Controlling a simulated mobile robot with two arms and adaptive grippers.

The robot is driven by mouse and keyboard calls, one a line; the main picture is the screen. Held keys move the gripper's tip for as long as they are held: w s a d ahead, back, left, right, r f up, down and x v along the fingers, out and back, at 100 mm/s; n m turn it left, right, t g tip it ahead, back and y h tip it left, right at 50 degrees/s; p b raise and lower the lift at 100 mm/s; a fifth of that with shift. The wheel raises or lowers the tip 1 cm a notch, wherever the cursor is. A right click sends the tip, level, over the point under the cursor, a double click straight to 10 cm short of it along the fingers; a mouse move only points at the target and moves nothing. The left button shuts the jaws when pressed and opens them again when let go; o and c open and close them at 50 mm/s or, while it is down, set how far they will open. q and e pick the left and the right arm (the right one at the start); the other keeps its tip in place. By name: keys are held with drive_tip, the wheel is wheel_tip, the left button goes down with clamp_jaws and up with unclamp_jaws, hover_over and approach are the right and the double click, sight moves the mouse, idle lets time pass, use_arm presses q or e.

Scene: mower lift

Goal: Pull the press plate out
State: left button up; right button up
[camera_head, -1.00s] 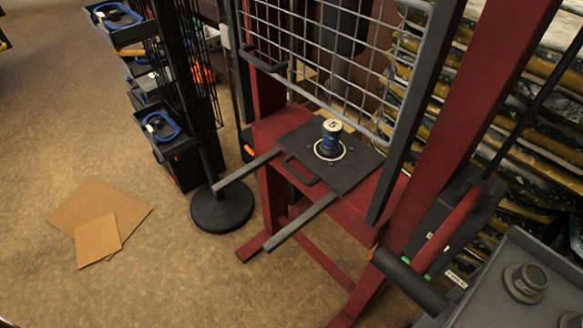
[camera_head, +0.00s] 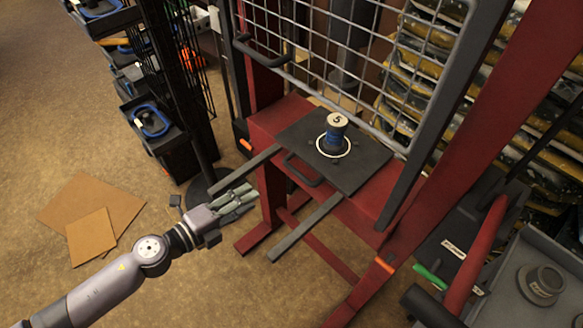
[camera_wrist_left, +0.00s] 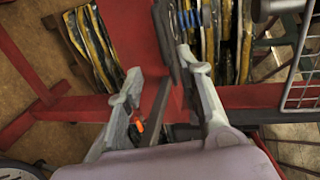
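The press plate (camera_head: 367,165) is a dark flat square plate on the red press frame, with a dark loop handle (camera_head: 303,170) on its front edge. A blue can with a light top marked 5 (camera_head: 336,130) stands upright on the plate inside a white ring. Two grey rails (camera_head: 305,229) stick out in front of the plate. My left gripper (camera_head: 247,201) is left of the handle and apart from it, near the left rail's outer end. In the left wrist view its two fingers (camera_wrist_left: 160,78) are spread with nothing gripped. My right gripper is not in view.
A raised wire mesh guard (camera_head: 330,50) hangs above the plate. A dark rack with bins (camera_head: 160,128) stands at the left. Cardboard sheets (camera_head: 92,236) lie on the floor. Floor in front of the rails is open.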

sight(295, 170)
use_arm(q)
drive_tip(key=p+x, duration=0.1)
drive_tip(key=x, duration=1.6)
drive_tip(key=shift+r+p, duration=0.1)
drive_tip(key=shift+p, duration=0.2)
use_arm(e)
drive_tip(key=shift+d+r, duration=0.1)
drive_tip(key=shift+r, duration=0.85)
use_arm(q)
drive_tip(key=shift+c, duration=0.5)
clamp_jaws()
